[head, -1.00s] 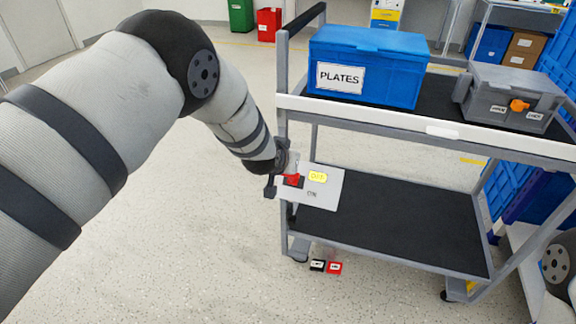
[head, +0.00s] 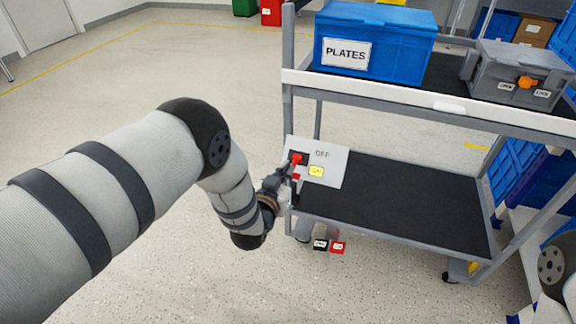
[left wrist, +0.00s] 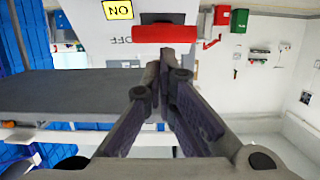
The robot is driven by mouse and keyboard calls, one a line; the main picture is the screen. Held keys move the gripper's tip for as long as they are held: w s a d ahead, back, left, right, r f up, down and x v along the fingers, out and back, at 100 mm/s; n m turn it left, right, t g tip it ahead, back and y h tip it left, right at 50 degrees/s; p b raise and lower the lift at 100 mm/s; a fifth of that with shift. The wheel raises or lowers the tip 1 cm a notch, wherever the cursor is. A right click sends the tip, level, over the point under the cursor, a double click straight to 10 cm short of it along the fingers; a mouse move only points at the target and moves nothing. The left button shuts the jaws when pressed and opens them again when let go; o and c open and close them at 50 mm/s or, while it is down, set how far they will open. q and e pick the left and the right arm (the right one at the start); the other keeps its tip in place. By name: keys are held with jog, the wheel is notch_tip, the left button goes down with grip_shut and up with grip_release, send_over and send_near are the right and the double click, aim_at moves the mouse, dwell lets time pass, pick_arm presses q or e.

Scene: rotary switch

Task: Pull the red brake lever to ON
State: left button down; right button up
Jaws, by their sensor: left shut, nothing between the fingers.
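The red brake lever (head: 297,159) is on a white panel (head: 332,160) at the cart's left end. The panel's ON label (head: 316,171) is lit yellow, and OFF (head: 322,154) is plain. In the left wrist view the lever's red bar (left wrist: 164,34) lies across the top, beside the yellow ON label (left wrist: 118,10). My left gripper (head: 287,174) is shut and empty, close by the lever; its fingertips (left wrist: 164,70) appear just below the bar. I cannot tell whether they touch it. My right gripper is not in view.
The grey cart (head: 420,103) carries a blue PLATES box (head: 395,40) and a grey case (head: 510,65) with an orange latch on top. Its lower shelf (head: 410,205) is empty. Black (head: 320,245) and red (head: 338,247) blocks show near the floor. Floor at left is clear.

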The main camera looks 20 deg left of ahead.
pick_arm(q)
jog(key=shift+s+f, duration=0.15)
jog(key=shift+f, duration=0.25)
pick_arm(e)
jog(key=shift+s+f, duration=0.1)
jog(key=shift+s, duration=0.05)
